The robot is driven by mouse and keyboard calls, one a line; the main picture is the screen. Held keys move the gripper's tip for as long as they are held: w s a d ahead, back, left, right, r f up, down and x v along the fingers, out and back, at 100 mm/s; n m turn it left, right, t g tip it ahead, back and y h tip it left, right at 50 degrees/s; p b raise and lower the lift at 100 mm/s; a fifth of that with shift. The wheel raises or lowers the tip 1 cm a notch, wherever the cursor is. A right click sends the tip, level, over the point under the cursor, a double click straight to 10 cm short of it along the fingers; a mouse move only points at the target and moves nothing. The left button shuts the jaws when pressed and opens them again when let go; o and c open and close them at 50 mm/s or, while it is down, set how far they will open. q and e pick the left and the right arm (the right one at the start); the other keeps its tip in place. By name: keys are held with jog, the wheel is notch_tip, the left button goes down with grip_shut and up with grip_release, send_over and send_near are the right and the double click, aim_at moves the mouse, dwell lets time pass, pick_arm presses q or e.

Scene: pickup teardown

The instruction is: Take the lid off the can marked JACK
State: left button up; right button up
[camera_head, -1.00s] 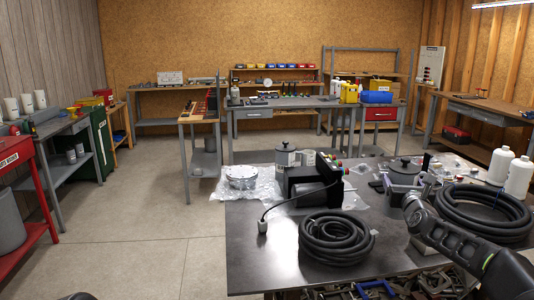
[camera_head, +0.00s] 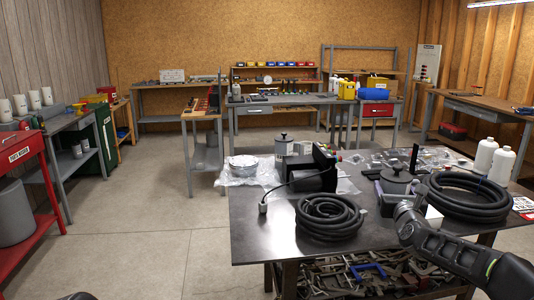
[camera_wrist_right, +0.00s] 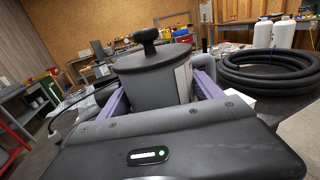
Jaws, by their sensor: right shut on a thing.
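A dark grey can (camera_wrist_right: 155,85) with a wide round lid (camera_wrist_right: 152,58) and a black knob on top fills the middle of the right wrist view. A pale label shows at its right side, but its marking is unreadable. My right gripper (camera_wrist_right: 162,97) has its purple fingers on both sides of the can body, below the lid, shut on it. In the head view this lid (camera_head: 397,174) sits at the table's right half. A second, light grey lidded can (camera_head: 283,146) stands at the back left of the table; its marking is unreadable. My left gripper is out of view.
A coiled black hose (camera_head: 330,217) lies front left of the can, and another coil (camera_head: 467,198) lies to its right. White bottles (camera_head: 486,156) stand at the back right. A black machine (camera_head: 315,170) is behind the front coil. Bare tabletop (camera_head: 260,238) shows at front left.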

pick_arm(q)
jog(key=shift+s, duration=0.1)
pick_arm(e)
jog(key=s+a+f+y, duration=0.1)
jog(key=s+a+f, duration=0.3)
jog(key=s+a, duration=0.3)
jog(key=s+a+f+n+y, duration=0.1)
jog(key=s+a+f, duration=0.4)
jog(key=a, duration=0.7)
jog(key=s+a+f, duration=0.4)
jog(key=s+a, duration=0.5)
jog(key=a, duration=0.1)
jog(key=shift+s+a+f+n+y, duration=0.15)
jog(key=shift+s+a+n+y, duration=0.15)
jog(key=shift+s+n+y, duration=0.1)
